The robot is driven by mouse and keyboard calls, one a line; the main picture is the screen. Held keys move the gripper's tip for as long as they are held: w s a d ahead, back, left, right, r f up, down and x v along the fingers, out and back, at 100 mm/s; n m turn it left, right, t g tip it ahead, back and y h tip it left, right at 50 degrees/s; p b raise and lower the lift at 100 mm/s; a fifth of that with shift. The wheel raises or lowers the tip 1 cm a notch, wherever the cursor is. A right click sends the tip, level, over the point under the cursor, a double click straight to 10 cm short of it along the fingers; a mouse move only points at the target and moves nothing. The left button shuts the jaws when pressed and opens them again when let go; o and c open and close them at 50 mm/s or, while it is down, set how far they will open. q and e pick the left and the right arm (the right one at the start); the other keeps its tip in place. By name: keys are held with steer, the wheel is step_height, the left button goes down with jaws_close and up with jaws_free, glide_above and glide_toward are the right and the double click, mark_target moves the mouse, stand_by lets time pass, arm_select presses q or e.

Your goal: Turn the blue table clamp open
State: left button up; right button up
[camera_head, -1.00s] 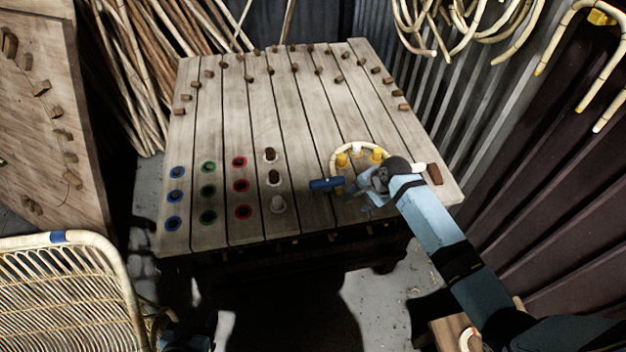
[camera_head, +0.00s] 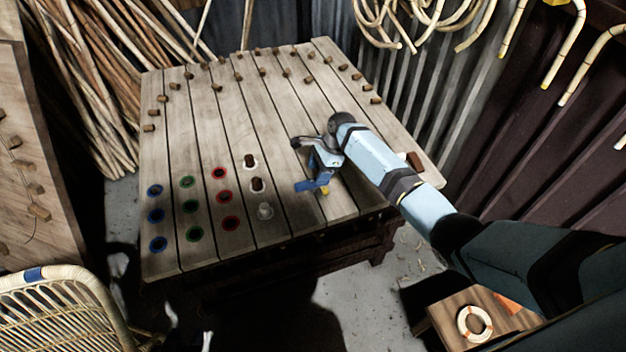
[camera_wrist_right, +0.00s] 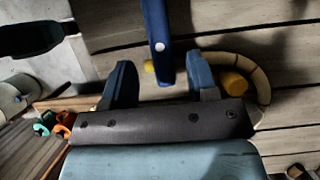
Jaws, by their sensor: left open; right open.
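The blue table clamp (camera_head: 312,186) is near the front right edge of the slatted table (camera_head: 225,120). In the right wrist view its blue bar (camera_wrist_right: 157,35), with a white dot, comes down from the top edge, its lower end between my right gripper's fingers. My right gripper (camera_wrist_right: 160,65) is open, a finger on each side of the bar with visible gaps. In the head view the gripper (camera_head: 309,160) is over the clamp area and hides part of it. My left gripper is not in view.
Wooden blocks (camera_head: 262,72) line the table's back. A rattan chair (camera_head: 60,305) stands at front left, a small stand (camera_head: 480,318) at front right. Corrugated wall is at right.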

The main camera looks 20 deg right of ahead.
mark_target(313, 180)
steer(key=shift+x, duration=2.2)
steer(key=shift+c, duration=0.2)
steer(key=c, duration=0.9)
